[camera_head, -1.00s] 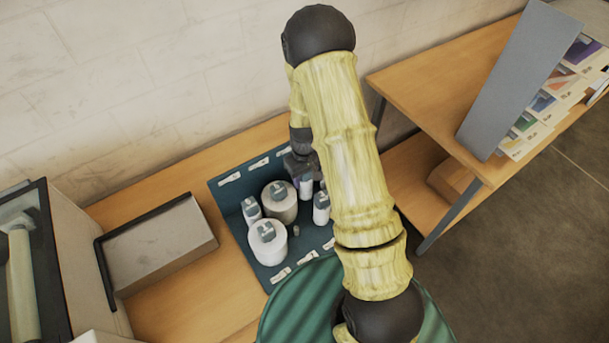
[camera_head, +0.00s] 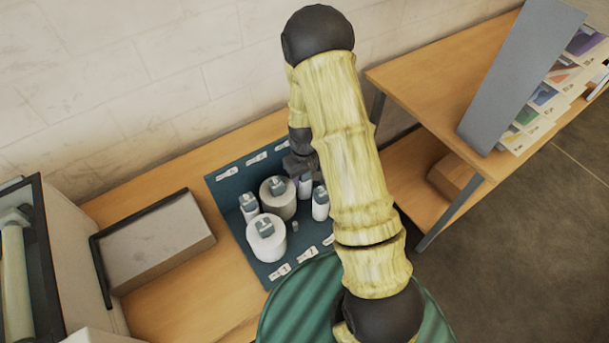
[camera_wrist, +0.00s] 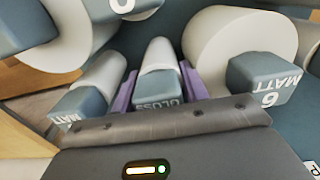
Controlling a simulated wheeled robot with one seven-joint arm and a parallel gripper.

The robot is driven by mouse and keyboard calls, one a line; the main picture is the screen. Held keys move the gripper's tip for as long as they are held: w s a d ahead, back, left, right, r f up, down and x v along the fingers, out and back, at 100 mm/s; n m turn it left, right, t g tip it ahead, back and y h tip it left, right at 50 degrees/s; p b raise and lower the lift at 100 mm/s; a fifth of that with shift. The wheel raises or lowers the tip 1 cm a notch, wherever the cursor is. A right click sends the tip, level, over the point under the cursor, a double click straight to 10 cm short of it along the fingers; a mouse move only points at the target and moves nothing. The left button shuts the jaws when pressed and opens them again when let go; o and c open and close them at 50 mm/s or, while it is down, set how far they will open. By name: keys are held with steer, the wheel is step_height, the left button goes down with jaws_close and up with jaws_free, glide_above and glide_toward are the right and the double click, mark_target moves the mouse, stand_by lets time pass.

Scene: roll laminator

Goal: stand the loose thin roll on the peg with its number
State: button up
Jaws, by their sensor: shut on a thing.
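My gripper (camera_head: 298,165) is at the far side of the teal peg board (camera_head: 228,178), partly hidden behind my arm. It is shut on a thin white roll (camera_head: 305,186) with a grey cap. In the wrist view this thin roll (camera_wrist: 158,57) stands between the purple finger pads, and its cap reads GLOSS; no number on it is legible. Whether its foot is on a peg is hidden. A short bare peg (camera_head: 295,226) shows near the middle of the board. White number labels (camera_head: 281,271) lie along the board's edges, too small to read.
Two thick rolls (camera_head: 266,240) (camera_head: 278,203) and two other thin rolls (camera_head: 249,210) (camera_head: 320,208) stand close around the held one. A thick roll (camera_wrist: 235,45) marked 6 MATT is right of it in the wrist view. A grey box (camera_head: 155,240) stands left of the board.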

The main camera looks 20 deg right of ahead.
steer(key=o, duration=1.1)
steer(key=shift+w, duration=0.1)
steer(key=shift+r, duration=0.15)
steer(key=shift+r+p, duration=2.75)
steer(key=shift+r, duration=1.15)
